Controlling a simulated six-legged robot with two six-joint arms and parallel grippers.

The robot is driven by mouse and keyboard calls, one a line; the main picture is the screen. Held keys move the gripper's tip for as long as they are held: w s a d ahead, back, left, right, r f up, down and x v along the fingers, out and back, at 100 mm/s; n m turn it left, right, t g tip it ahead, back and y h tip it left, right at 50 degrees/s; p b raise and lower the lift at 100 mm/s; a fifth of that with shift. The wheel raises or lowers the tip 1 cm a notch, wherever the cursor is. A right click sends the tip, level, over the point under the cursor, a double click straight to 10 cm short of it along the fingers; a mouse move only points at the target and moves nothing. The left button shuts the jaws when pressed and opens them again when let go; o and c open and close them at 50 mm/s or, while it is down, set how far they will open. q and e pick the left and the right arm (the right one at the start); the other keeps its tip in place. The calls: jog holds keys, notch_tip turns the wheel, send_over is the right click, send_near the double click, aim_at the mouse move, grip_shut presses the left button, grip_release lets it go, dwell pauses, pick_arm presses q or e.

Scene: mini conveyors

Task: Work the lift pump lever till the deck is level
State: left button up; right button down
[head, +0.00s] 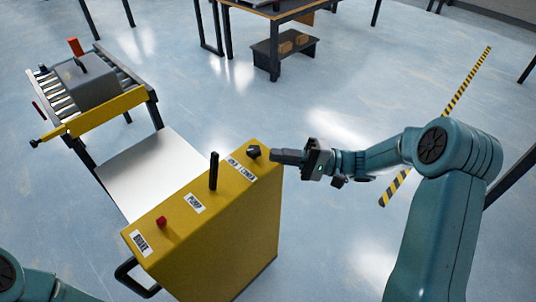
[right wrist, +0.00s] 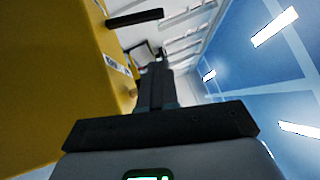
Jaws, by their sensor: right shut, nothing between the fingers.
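The yellow lift console (head: 230,225) stands in the lower middle of the head view. Its upright black pump lever (head: 213,170) rises beside the PUMP label, and it also shows in the right wrist view (right wrist: 135,18). A black knob (head: 254,152) sits by the HOLD/LOWER label, a red knob (head: 161,222) near BRAKE. The pale flat deck (head: 155,172) lies behind the console. My right gripper (head: 274,155) is shut and empty, its tips just right of the black knob; I cannot tell whether they touch. My left gripper is out of view.
A roller conveyor (head: 120,101) with a yellow side rail carries a grey box (head: 88,82) beyond the deck. A black handle (head: 130,280) sticks out from the console's near left.

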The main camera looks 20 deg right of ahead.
aim_at(214, 171)
jog(key=x, duration=0.7)
jog(key=shift+w+a+r, duration=0.1)
jog(key=shift+a, duration=0.25)
jog(key=a, duration=0.1)
jog(key=s+a, duration=0.1)
jog(key=a+r+p, duration=0.1)
jog(key=shift+s+a, duration=0.2)
jog(key=shift+a, duration=0.2)
jog(key=shift+a, duration=0.1)
